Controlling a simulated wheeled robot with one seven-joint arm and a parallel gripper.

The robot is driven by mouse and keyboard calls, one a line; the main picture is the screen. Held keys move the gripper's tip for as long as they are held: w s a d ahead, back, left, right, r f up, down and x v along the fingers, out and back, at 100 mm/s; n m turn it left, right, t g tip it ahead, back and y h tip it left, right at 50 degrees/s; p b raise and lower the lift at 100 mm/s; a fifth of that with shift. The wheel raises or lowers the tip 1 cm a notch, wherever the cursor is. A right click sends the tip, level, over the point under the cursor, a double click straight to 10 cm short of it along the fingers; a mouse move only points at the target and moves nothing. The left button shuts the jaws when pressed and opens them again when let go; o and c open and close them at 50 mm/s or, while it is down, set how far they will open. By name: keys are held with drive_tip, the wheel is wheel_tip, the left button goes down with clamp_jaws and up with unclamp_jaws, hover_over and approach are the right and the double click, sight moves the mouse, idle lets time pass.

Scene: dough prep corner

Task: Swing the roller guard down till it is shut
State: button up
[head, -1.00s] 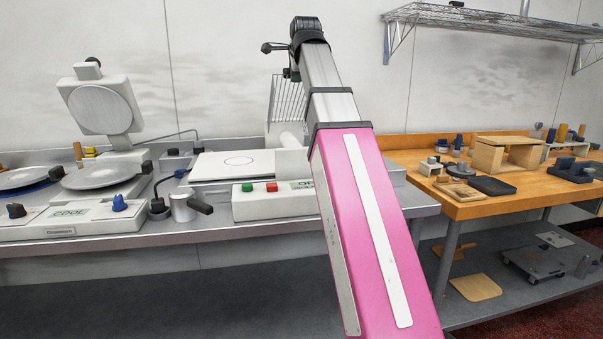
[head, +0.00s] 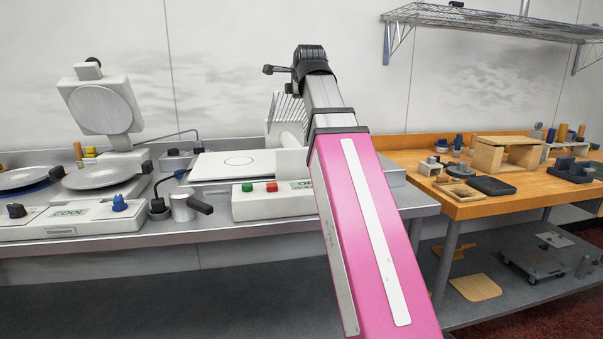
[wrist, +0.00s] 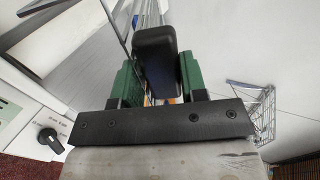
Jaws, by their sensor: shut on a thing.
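The roller guard (head: 287,108), a grille of pale bars, stands raised and tilted on the white roller machine (head: 240,162), partly hidden behind my arm. The machine has a green and a red button on its front. In the wrist view, my gripper (wrist: 157,82) has green fingers on either side of a dark, rounded handle (wrist: 155,45), and it is shut on it. Thin bars of the guard show behind the handle. In the head view my fingers and the handle are hidden behind my arm.
A white press with a raised round plate (head: 100,108) stands left on the metal counter (head: 120,236). A grey cup (head: 182,208) stands before the machine. A wooden table (head: 475,205) with several small items is on the right, under a wire shelf (head: 490,22).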

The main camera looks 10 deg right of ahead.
drive_tip(key=shift+s+f, duration=0.3)
drive_tip(key=shift+f, duration=0.35)
wheel_tip(320, 180, down, 7)
drive_tip(key=s+t, duration=0.2)
drive_tip(key=t, duration=0.1)
drive_tip(key=shift+s, duration=0.2)
drive_tip(key=shift+r, duration=0.1)
idle(0.3)
drive_tip(key=o, duration=1)
drive_tip(key=shift+c, duration=0.2)
drive_tip(key=shift+s, duration=0.15)
